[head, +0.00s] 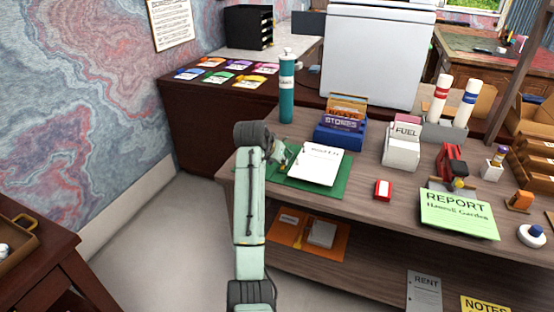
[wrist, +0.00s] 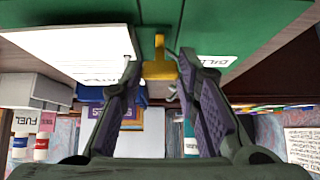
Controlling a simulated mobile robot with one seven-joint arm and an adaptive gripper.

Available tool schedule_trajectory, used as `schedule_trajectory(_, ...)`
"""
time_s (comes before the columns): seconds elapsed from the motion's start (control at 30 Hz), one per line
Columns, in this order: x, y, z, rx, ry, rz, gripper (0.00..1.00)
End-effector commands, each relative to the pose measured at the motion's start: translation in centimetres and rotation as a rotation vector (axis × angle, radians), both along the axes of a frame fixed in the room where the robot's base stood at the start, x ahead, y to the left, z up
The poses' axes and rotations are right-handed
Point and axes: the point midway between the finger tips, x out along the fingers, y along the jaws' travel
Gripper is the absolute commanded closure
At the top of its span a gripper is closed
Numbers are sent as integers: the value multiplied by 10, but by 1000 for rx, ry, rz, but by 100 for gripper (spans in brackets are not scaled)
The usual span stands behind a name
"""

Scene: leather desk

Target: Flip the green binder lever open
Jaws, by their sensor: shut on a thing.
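The green binder (head: 338,183) lies open on the wooden desk, with white sheets (head: 315,164) on its right part. In the wrist view the green cover (wrist: 205,25) fills the top, with a white label on it and the sheets (wrist: 70,48) to the left. A yellow lever (wrist: 159,62) stands at the binder's spine beside thin metal rings. My gripper (wrist: 159,58) has its purple-padded fingers on either side of the lever and is shut on it. In the head view my gripper (head: 281,152) is at the binder's left side, partly hidden by my arm.
A teal bottle (head: 287,88) stands close behind my gripper. A blue card box (head: 340,134) and a white FUEL box (head: 402,147) stand behind the binder. A red box (head: 383,190) and a green REPORT sheet (head: 458,213) lie to the right. The desk's left edge is near.

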Motion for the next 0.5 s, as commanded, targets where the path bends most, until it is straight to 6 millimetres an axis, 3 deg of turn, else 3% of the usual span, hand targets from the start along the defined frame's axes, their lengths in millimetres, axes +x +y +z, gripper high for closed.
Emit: schedule_trajectory(0.5, 4, 0, 2, 17, 52, 3, 100)
